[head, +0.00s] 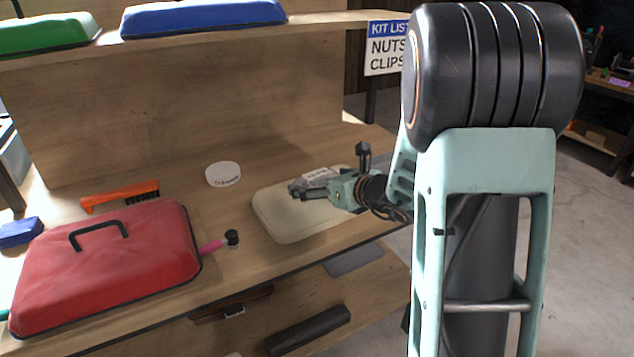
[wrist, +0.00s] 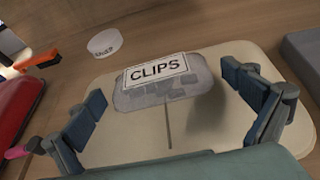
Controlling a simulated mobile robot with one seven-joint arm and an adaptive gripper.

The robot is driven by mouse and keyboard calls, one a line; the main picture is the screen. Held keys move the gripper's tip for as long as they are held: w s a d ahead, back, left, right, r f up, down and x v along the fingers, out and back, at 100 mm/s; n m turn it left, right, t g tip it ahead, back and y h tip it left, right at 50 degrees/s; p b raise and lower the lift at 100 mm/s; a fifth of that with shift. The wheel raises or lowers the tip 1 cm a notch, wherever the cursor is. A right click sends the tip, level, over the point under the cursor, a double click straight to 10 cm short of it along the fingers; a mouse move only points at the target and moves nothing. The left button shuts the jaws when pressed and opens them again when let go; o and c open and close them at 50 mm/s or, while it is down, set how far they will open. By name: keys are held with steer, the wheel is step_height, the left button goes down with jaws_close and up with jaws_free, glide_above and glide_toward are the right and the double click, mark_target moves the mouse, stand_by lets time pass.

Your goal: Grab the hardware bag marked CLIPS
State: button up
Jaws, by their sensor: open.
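The hardware bag marked CLIPS (wrist: 160,88) is a clear, greyish bag with a white label, lying on a cream mat or tray (wrist: 205,140) on the workbench. In the head view the bag (head: 318,175) is partly hidden behind my gripper, and the cream tray (head: 285,222) shows around it. My gripper (head: 300,190) is over the tray, close to the bag. In the wrist view my gripper (wrist: 180,125) is open, one finger on each side of the bag, with nothing between the pads touching it that I can see.
A red lidded case (head: 110,265), an orange brush (head: 120,196), a white round tub (head: 222,174) and a pink-handled tool (head: 214,246) lie left of the tray. A shelf above holds blue (head: 200,18) and green (head: 45,33) cases. A KIT LIST sign (head: 387,48) reads NUTS, CLIPS.

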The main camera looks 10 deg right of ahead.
steer(key=shift+c, duration=0.4)
steer(key=c, duration=1)
steer(key=shift+c, duration=0.5)
steer(key=shift+r, duration=0.15)
